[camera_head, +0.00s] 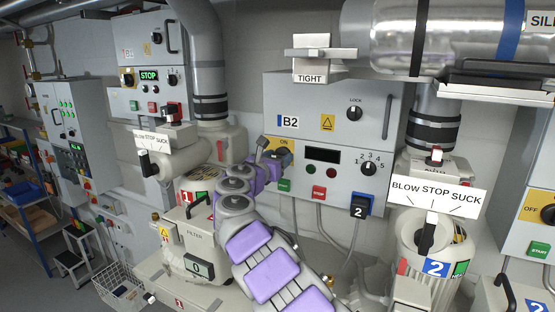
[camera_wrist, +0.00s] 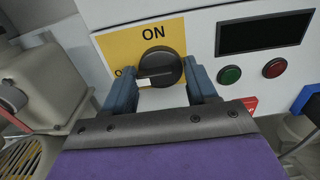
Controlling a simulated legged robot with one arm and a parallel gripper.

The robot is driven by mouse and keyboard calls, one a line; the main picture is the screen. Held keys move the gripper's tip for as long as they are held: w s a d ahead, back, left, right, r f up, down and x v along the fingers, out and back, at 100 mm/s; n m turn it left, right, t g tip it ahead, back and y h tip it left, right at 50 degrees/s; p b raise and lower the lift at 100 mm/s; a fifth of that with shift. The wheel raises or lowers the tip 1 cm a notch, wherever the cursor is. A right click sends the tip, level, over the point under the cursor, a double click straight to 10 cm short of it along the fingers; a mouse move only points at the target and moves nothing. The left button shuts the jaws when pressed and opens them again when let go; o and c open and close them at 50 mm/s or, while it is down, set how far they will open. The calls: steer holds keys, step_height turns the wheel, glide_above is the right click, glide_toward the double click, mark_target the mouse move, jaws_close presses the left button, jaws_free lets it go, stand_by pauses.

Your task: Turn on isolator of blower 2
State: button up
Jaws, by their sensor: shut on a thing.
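The blower 2 panel (camera_head: 310,120) is a grey box marked B2. Its isolator is a round black knob (camera_wrist: 160,67) on a yellow plate (camera_wrist: 118,55); the knob also shows in the head view (camera_head: 284,152), partly behind my gripper. ON is printed above the knob, and the lettering at its left is mostly hidden. The knob's white mark lies at its left side, not up at ON. My gripper (camera_wrist: 162,85) is shut on the knob, one blue finger on each side. It also shows in the head view (camera_head: 267,152).
A dark display (camera_wrist: 264,32), a green button (camera_wrist: 229,74) and a red button (camera_wrist: 274,68) sit right of the isolator. A numbered selector (camera_head: 368,168) and a blue-backed plug (camera_head: 360,206) are farther right. A grey pipe (camera_head: 207,70) stands at the left.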

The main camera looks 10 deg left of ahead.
steer(key=shift+a+f, duration=0.1)
steer(key=shift+a, duration=0.15)
steer(key=m+b, duration=0.4)
steer(key=m, duration=0.7)
steer(key=shift+s+d+m+b, duration=0.1)
steer(key=shift+s+m+b, duration=0.05)
steer(key=shift+m+b, duration=0.2)
steer(key=m, duration=0.1)
steer(key=m+b, duration=0.2)
steer(key=m, duration=0.1)
steer(key=shift+r, duration=0.25)
steer(key=shift+s+d+r+m+b, duration=0.15)
steer(key=shift+m+b, duration=0.1)
steer(key=shift+m, duration=0.3)
steer(key=shift+w+r+m+b, duration=0.15)
steer(key=shift+m+b, duration=0.1)
steer(key=shift+m, duration=0.25)
steer(key=shift+o, duration=0.4)
steer(key=shift+s+r, duration=0.1)
steer(key=o, duration=0.7)
steer(key=shift+o, duration=0.2)
steer(key=shift+f, duration=0.2)
